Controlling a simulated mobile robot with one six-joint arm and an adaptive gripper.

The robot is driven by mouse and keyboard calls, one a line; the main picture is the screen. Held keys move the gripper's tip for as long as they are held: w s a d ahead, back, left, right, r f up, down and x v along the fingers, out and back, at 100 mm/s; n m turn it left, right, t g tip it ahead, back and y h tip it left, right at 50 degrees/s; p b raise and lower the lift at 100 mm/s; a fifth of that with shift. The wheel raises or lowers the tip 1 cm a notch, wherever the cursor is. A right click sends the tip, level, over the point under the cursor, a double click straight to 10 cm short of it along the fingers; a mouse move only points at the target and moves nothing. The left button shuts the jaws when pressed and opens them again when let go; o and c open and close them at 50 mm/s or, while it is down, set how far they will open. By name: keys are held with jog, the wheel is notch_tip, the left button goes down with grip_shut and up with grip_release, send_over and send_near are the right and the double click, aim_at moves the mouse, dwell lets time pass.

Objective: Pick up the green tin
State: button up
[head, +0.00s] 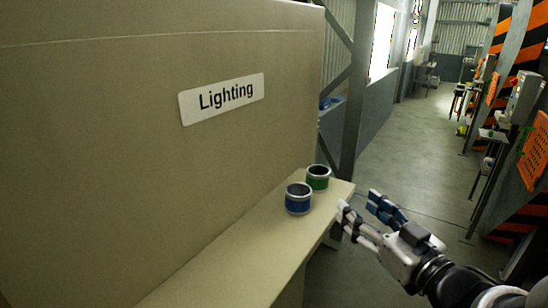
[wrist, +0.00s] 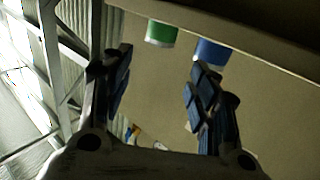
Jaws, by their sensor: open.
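The green tin (head: 318,178) stands on a narrow ledge at the foot of the large beige panel in the head view. A blue tin (head: 298,199) stands just in front of it and overlaps its lower left. In the wrist view the green tin (wrist: 161,33) shows at the top between my finger lines, with the blue tin (wrist: 211,53) to its right. My gripper (head: 356,202) is open and empty, to the right of both tins and apart from them. In the wrist view my gripper's fingertips (wrist: 159,58) are spread wide with nothing between them.
The beige ledge (head: 250,252) has a bare front stretch. The beige panel with a "Lighting" label (head: 221,98) rises behind the tins. A grey metal post (head: 357,90) stands past the ledge's far end. Open floor (head: 425,140) lies to the right.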

aim_at(324, 176)
jog(key=p+x, duration=0.3)
jog(key=x, duration=0.7)
jog(key=shift+w, duration=0.25)
jog(key=shift+r+b+x, duration=0.2)
jog(key=shift+b+x, duration=0.35)
jog(key=shift+x, duration=2.5)
jog(key=c, duration=0.8)
